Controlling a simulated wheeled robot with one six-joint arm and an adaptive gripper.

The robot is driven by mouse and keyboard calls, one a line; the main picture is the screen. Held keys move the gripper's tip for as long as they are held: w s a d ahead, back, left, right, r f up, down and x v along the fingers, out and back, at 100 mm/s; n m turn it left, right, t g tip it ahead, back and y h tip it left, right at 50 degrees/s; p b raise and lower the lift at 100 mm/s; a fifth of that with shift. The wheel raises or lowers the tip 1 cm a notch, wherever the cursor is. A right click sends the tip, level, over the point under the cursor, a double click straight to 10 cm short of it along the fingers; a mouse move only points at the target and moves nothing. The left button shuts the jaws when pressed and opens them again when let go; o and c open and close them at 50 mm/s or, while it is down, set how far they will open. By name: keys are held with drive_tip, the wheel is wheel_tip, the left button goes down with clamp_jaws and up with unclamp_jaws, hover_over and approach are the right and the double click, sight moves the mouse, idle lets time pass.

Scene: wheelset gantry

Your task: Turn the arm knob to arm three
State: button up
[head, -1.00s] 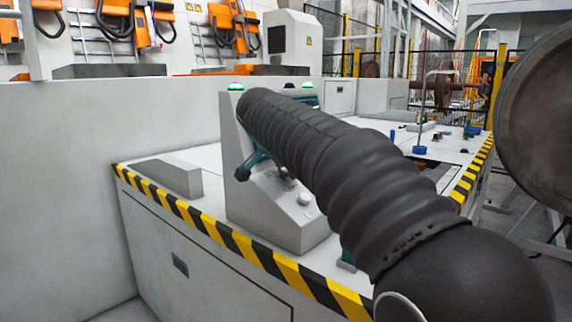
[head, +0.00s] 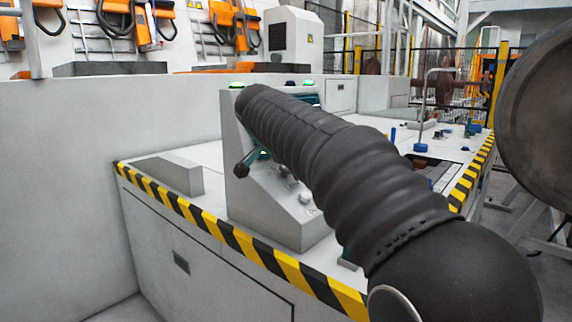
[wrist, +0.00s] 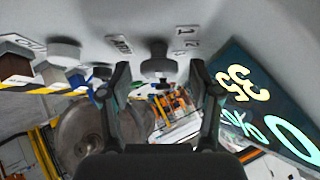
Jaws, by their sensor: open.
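The arm knob (wrist: 158,68) is a small grey knob on the pale panel face, beside the ARM label (wrist: 119,43) and the digits 1 and 2. My gripper (wrist: 158,82) is open in the wrist view, with one dark finger on each side of the knob. I cannot tell whether either finger touches it. In the head view the knob sits on the sloped grey control box (head: 280,215), mostly hidden behind my arm. Only a dark fingertip and teal parts of my gripper show there. The knob's pointer setting cannot be read.
Another round knob (wrist: 65,52) and coloured buttons sit left of the gripper in the wrist view. A display (wrist: 262,100) with glowing digits is close on the right. Green lamps (head: 237,86) top the box. A low grey block (head: 165,175) lies left on the striped-edge bench.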

drive_tip(key=v, duration=1.2)
drive_tip(key=shift+w, duration=0.1)
drive_tip(key=x, duration=1.2)
drive_tip(key=shift+r, duration=0.1)
